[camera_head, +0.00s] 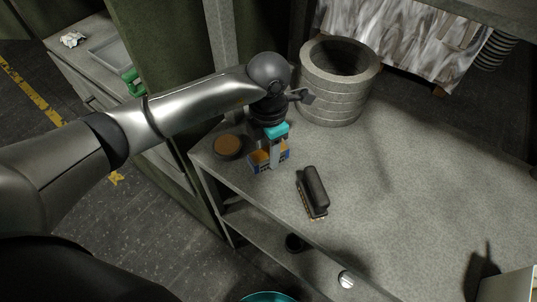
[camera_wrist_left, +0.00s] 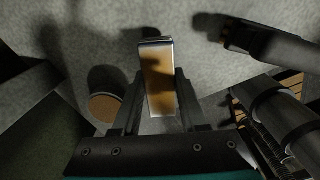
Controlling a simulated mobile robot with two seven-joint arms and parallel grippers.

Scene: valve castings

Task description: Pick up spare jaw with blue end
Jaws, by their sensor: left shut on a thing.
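My left gripper (camera_head: 273,157) reaches down over the front left corner of the bench. It is shut on a block, which I take for the spare jaw (camera_head: 257,158), with orange faces and a blue lower edge in the head view. One grey finger covers its middle. In the left wrist view the jaw (camera_wrist_left: 158,82) stands between the two fingers (camera_wrist_left: 158,112), showing an orange-brown face with a silvery rim. I cannot tell whether it touches the bench. My right gripper is not in view.
A round brown-topped piece (camera_head: 228,146) lies left of the jaw. A dark-handled brush (camera_head: 314,187) lies to its right. A large grey ring casting (camera_head: 338,101) stands behind. The bench (camera_head: 410,190) is mostly clear on the right, with a pale box (camera_head: 510,286) at the edge.

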